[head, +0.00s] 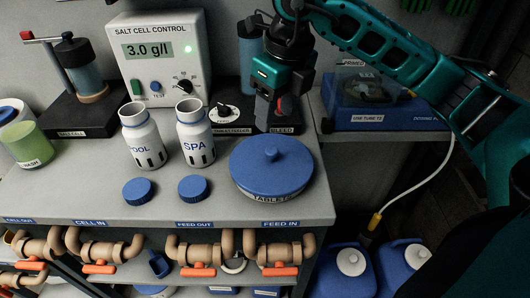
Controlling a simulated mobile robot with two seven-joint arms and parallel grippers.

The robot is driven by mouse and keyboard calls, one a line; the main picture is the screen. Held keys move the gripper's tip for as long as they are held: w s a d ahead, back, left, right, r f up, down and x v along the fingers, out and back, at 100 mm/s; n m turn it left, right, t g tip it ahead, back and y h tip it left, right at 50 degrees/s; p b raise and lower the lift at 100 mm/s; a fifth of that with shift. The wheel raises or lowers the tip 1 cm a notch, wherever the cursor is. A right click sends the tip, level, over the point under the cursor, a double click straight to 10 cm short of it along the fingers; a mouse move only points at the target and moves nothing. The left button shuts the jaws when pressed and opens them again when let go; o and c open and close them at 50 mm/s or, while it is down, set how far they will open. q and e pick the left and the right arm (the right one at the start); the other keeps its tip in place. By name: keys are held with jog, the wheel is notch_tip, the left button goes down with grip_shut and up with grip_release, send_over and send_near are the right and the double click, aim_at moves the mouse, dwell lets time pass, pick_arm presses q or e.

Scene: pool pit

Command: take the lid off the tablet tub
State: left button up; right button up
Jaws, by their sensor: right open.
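The tablet tub (272,192) stands near the right front of the grey bench, with the word TABLETS partly showing on its side. My left gripper is not in view.
Two open white bottles, POOL (143,136) and SPA (194,135), stand left of the tub. Two blue caps (137,191) (193,188) lie before them. Behind are the salt control box (158,57) and the bleed unit (250,65). Pipes with orange handles (198,272) run below the front edge.

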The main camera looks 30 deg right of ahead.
send_over(272, 150)
jog(key=s, duration=0.1)
notch_tip(272, 150, down, 5)
jog(key=shift+s+a+r, duration=0.1)
jog(key=shift+a+r, duration=0.05)
jog(key=shift+w+f, duration=0.15)
jog(key=shift+f, duration=0.85)
jog(key=shift+w+f, duration=0.2)
jog(key=shift+f, duration=0.8)
jog(key=shift+w+f, duration=0.15)
jog(key=shift+f, duration=0.85)
jog(key=shift+c, duration=0.2)
grip_shut()
